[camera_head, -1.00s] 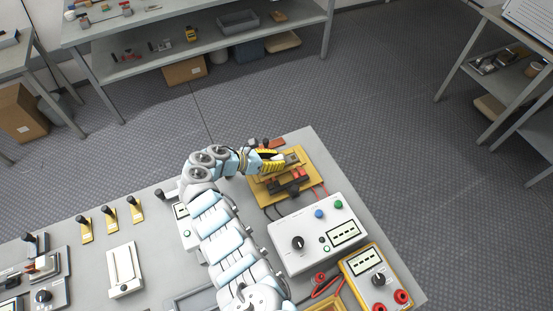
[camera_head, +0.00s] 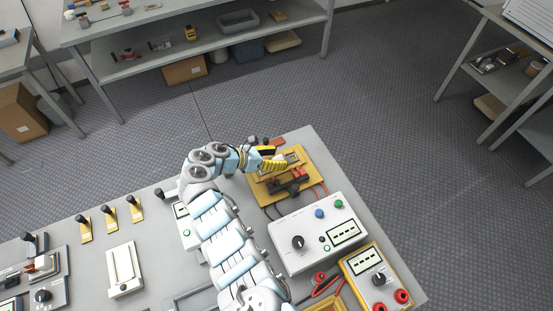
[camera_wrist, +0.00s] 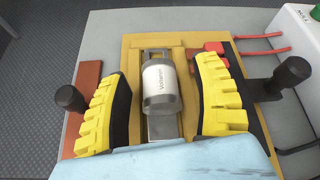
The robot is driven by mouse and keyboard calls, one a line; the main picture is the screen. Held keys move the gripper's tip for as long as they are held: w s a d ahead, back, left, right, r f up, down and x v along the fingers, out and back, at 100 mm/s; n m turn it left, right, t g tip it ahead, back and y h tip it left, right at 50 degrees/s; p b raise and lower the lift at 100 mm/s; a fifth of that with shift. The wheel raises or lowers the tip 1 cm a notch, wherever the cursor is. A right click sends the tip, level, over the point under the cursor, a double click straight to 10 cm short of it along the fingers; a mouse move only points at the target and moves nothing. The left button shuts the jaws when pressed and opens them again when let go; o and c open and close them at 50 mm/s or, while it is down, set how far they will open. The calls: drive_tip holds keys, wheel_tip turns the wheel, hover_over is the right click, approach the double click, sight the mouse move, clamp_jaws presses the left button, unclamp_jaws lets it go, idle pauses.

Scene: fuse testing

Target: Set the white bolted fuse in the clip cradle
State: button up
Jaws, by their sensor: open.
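The white bolted fuse (camera_wrist: 160,86), a labelled cylinder with flat metal ends, lies lengthwise over the clip cradle's tan base (camera_wrist: 133,62) in the wrist view. Its metal ends line up with the cradle's metal parts; whether they are fully seated I cannot tell. My gripper (camera_wrist: 159,75) has its yellow, black-padded fingers on either side of the fuse, with a visible gap on each side. It is open. In the head view, my gripper (camera_head: 272,158) is over the far part of the yellow cradle board (camera_head: 265,193) and hides most of the fuse.
Black-knobbed levers stand left (camera_wrist: 71,98) and right (camera_wrist: 291,72) of the base in the wrist view. Red leads run right. In the head view, a white test box (camera_head: 312,230) and a yellow meter (camera_head: 375,280) sit nearer on the bench.

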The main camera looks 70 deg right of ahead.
sight(276, 158)
drive_tip(key=shift+r, duration=4.4)
